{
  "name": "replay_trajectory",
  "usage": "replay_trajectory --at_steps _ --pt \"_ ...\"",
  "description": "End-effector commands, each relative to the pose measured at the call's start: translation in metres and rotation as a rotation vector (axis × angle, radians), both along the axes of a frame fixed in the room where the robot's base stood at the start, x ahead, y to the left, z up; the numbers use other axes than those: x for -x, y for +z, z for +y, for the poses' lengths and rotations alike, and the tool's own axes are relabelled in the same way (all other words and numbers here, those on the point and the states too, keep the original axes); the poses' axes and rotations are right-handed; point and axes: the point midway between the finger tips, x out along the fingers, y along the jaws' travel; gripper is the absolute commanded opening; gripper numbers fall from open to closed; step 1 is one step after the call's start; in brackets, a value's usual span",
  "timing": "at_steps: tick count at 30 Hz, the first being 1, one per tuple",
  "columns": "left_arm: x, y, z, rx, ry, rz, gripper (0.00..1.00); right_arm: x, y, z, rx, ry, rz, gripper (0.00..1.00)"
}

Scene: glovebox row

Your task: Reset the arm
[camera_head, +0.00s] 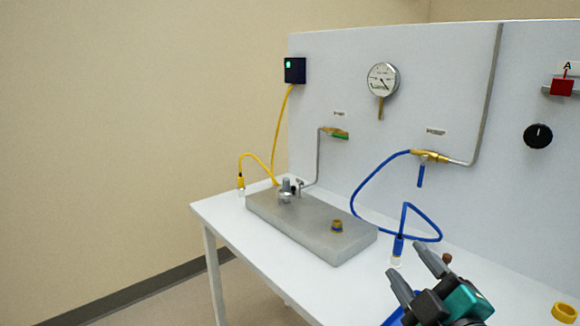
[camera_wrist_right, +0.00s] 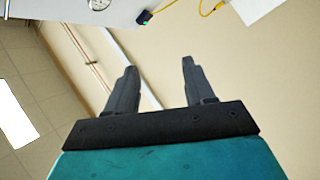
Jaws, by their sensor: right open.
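My right gripper (camera_head: 418,274) is at the lower right of the head view, above the front of the white table (camera_head: 290,268). Its two dark fingers point up and left and are apart, with nothing between them. In the right wrist view the open fingers (camera_wrist_right: 155,85) show against a beige wall, also empty. The blue hose's end connector (camera_head: 397,250) stands just beyond the fingertips in the head view; I see a gap between them. My left gripper is in neither view.
A grey metal block (camera_head: 300,226) with fittings sits on the table. A yellow cable (camera_head: 277,140) and blue hose (camera_head: 365,185) run to the upright panel (camera_head: 440,95). A gauge (camera_head: 382,79), black knob (camera_head: 538,136) and red switch (camera_head: 562,88) are on it. A yellow ring (camera_head: 564,313) lies at right.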

Motion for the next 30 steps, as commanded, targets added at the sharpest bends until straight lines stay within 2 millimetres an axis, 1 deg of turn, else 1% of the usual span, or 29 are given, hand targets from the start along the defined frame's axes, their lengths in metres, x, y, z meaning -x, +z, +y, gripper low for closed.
replay_trajectory --at_steps 1,2,3,5,6,9,12,15,17,18,22,23,24,30 --pt "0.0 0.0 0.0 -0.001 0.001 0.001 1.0 0.009 -0.03 -0.01 -0.092 -0.064 0.139 0.53" --pt "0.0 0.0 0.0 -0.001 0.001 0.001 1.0 0.015 -0.049 -0.016 -0.143 -0.104 0.225 0.53" --pt "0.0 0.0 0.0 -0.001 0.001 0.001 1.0 0.026 -0.073 -0.023 -0.207 -0.157 0.336 0.53" --pt "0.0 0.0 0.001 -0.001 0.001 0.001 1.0 0.045 -0.106 -0.029 -0.291 -0.227 0.492 0.53" --pt "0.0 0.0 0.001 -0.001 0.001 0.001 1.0 0.058 -0.124 -0.032 -0.337 -0.269 0.583 0.53" --pt "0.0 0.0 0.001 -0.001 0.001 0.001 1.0 0.092 -0.16 -0.035 -0.425 -0.356 0.774 0.53" --pt "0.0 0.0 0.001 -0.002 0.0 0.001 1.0 0.123 -0.186 -0.035 -0.49 -0.424 0.929 0.53" --pt "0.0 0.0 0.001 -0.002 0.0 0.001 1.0 0.152 -0.204 -0.033 -0.541 -0.484 1.064 0.53" --pt "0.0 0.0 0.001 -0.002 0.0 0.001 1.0 0.17 -0.213 -0.031 -0.567 -0.516 1.137 0.53" --pt "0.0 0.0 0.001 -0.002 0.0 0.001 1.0 0.181 -0.219 -0.03 -0.584 -0.538 1.186 0.53" --pt "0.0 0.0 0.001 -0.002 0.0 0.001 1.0 0.218 -0.232 -0.024 -0.631 -0.602 1.337 0.53" --pt "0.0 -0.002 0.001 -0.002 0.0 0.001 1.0 0.222 -0.236 -0.023 -0.638 -0.608 1.352 0.53" --pt "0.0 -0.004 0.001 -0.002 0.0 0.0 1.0 0.214 -0.242 -0.023 -0.64 -0.592 1.324 0.53" --pt "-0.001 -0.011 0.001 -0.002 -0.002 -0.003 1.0 0.193 -0.268 -0.018 -0.665 -0.533 1.238 0.53"
